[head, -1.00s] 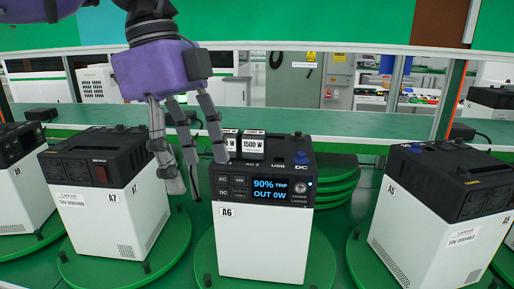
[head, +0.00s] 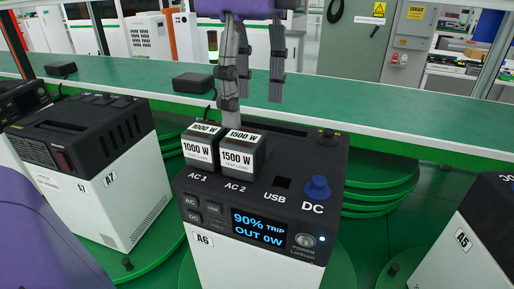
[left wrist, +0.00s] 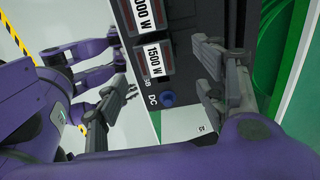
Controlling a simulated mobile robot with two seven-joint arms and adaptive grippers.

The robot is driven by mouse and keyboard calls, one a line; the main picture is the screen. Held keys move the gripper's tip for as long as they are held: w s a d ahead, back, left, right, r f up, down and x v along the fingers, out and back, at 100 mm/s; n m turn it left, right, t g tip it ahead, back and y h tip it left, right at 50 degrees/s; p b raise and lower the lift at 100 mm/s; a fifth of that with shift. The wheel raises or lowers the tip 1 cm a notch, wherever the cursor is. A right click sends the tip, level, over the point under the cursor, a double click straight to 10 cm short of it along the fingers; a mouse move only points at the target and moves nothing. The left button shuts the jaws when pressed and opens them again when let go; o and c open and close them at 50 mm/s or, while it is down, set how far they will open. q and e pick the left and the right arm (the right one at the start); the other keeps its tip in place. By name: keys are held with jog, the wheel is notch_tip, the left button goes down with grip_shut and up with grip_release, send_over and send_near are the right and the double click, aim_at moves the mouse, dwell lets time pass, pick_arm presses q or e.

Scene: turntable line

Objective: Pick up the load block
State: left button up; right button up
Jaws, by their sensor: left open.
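Two grey load blocks stand side by side in the top sockets of the A6 power unit (head: 262,178). The 1000 W block (head: 198,155) is over AC 1 and the 1500 W block (head: 238,160) is over AC 2. My left gripper (head: 251,95) is open and empty, fingers down, behind and above the 1500 W block; the head view cuts off its upper part. In the left wrist view its fingers spread apart over the unit (left wrist: 165,100), with the 1500 W label (left wrist: 154,58) and the blue DC knob (left wrist: 167,99) between them.
A7 (head: 90,165) stands to the left and A5 (head: 470,235) to the right, each on the line. A green bench (head: 400,110) with a small black box (head: 193,82) runs behind. Floor between A6 and A5 is clear.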

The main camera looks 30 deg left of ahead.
aim_at(244, 136)
pick_arm(q)
jog(key=shift+s+f, duration=0.3)
jog(key=shift+f, duration=0.2)
jog(key=shift+s+f, duration=0.25)
jog(key=shift+f, duration=0.2)
notch_tip(244, 136, down, 5)
jog(key=shift+w+a+r+p, duration=0.1)
jog(key=shift+w+a+p, duration=0.05)
jog(key=shift+p, duration=0.3)
jog(key=c, duration=0.5)
grip_shut()
pick_arm(e)
jog(key=shift+s+a+r, duration=0.1)
jog(key=shift+s+r, duration=0.15)
jog(key=shift+s, duration=0.2)
